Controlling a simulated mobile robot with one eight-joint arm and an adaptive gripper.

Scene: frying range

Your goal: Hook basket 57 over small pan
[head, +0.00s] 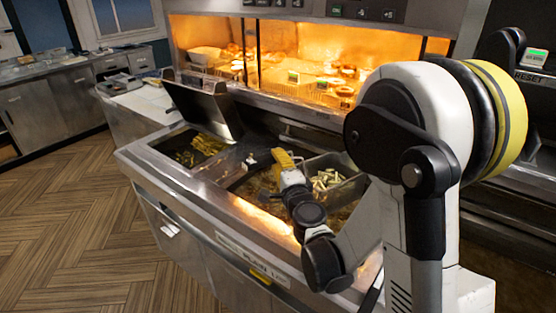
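A basket (347,163) holding pale cut pieces sits in the right part of the fryer, in or over the oil of the larger pan (343,216). No number can be read on it, so I cannot tell whether it is basket 57. A smaller pan (160,148) at the left end of the fryer has golden-brown pieces in it. My gripper (284,160) is low over the larger pan, just left of the basket, beside a yellow part. My arm hides some of the pan. Whether the fingers are open or touch a handle is too small to tell.
A raised metal lid (203,106) stands behind the smaller pan. A lit warming cabinet (300,60) with food and small signs runs along the back. The fryer's front edge (200,188) carries a partly readable "PLAIN" label. Open wooden floor (80,235) lies at left.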

